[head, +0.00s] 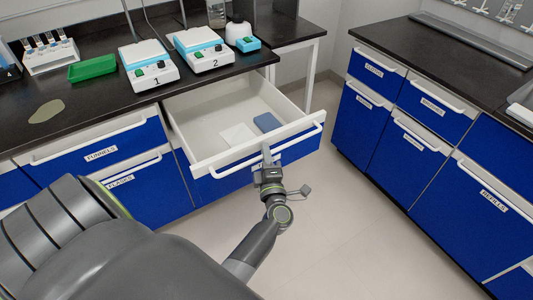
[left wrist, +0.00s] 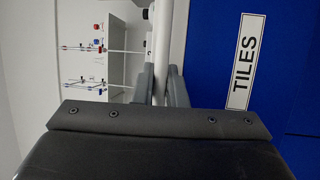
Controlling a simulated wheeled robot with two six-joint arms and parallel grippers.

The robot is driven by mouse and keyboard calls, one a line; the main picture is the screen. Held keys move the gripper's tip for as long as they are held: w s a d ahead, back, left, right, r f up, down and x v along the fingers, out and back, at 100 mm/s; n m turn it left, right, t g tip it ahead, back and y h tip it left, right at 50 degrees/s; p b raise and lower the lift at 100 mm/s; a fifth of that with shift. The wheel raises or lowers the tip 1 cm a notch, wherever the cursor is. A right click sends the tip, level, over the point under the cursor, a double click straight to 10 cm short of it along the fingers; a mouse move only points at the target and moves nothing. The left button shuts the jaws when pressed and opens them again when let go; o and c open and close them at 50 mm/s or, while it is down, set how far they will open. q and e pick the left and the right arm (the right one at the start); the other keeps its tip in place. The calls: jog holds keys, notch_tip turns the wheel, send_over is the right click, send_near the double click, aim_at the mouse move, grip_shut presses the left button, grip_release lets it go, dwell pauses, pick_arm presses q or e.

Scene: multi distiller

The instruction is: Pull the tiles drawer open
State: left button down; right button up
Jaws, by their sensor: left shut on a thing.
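The tiles drawer (head: 190,131) is pulled out below the black counter, with its white inside showing in the head view. A white flat item (head: 237,134) and a blue flat item (head: 267,122) lie in it. Its blue front carries a white bar handle (head: 308,133). My left gripper (head: 267,158) is at the middle of the drawer front. In the left wrist view, its fingers (left wrist: 159,85) are shut around the white handle bar (left wrist: 163,40), beside the label reading TILES (left wrist: 246,62). The right gripper is in neither view.
Drawers labelled FUNNELS (head: 100,153) and FLASKS (head: 120,182) are closed at the left. Blue cabinets (head: 400,140) stand at the right. Devices 1 (head: 150,72) and 2 (head: 208,58) and a green tray (head: 92,68) sit on the counter. The floor (head: 340,215) between is clear.

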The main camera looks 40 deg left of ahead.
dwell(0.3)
pick_arm(q)
jog(key=c, duration=1.5)
grip_release()
